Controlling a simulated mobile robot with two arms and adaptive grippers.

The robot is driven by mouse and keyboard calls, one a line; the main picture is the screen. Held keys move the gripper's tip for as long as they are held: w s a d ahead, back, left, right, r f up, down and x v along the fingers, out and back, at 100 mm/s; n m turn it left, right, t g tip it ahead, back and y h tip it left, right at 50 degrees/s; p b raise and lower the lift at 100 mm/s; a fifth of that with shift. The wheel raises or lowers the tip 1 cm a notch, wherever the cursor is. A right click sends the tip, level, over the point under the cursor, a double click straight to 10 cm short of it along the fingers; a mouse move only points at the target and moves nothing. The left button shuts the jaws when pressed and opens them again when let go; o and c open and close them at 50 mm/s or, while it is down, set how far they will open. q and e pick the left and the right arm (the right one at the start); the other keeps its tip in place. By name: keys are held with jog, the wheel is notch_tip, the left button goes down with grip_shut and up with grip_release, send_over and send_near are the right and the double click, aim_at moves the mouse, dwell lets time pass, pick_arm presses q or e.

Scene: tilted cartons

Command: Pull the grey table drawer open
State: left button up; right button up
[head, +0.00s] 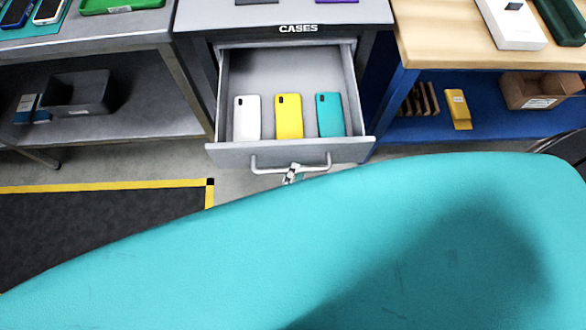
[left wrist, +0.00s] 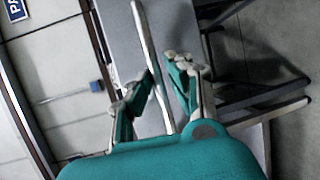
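The grey table drawer (head: 230,156) stands out well open beneath the CASES label in the head view. A pale bar handle (head: 318,167) runs across its front. My left gripper (head: 292,173) is at the middle of that handle, small and partly hidden by the large teal shape in front. In the left wrist view the handle bar (left wrist: 144,38) passes between the two fingers of my left gripper (left wrist: 160,72). The fingers look apart, with some space beside the bar; contact is hard to judge. My right gripper is not in view.
White (head: 247,118), yellow (head: 289,117) and teal (head: 330,115) phone cases lie in the drawer. A grey shelf table (head: 120,42) stands left and a wood-topped table (head: 430,35) right. A dark mat (head: 90,225) with yellow edging lies on the floor at left.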

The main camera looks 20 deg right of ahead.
pick_arm(q)
jog(key=o, duration=0.3)
jog(key=shift+f, duration=0.2)
jog(key=shift+r, duration=0.1)
jog(key=v, duration=1.2)
